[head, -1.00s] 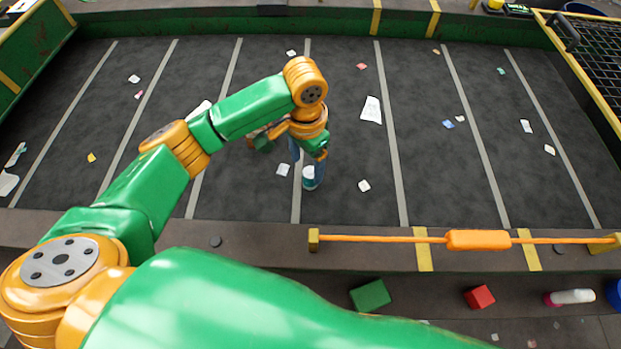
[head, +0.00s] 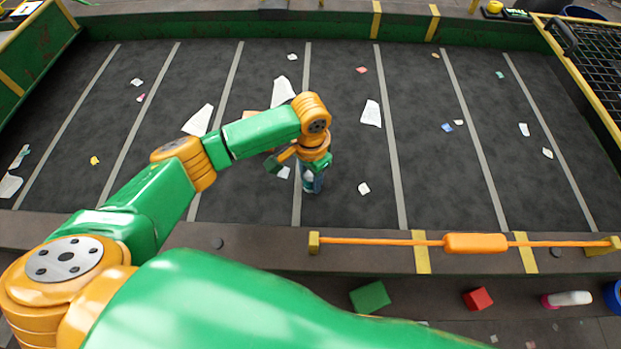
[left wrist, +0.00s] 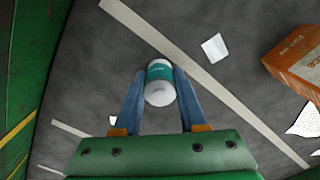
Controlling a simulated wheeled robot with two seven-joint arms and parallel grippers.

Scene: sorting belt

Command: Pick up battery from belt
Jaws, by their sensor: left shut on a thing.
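The battery (left wrist: 160,82), a short white cylinder with a teal band, is between the two blue fingers of my left gripper in the left wrist view. My left gripper (left wrist: 157,92) is shut on it, one finger on each side. In the head view, my left gripper (head: 312,178) points down at the near middle of the dark belt (head: 240,205), and the battery is mostly hidden by the fingers. I cannot tell whether the battery touches the belt. My right gripper is not in view.
An orange-brown carton (left wrist: 295,58) lies right of the gripper in the left wrist view. Paper scraps are scattered on the belt. An orange pull cord (head: 475,243) runs along the near edge. A green block (head: 370,297) and a red block (head: 478,298) lie below it.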

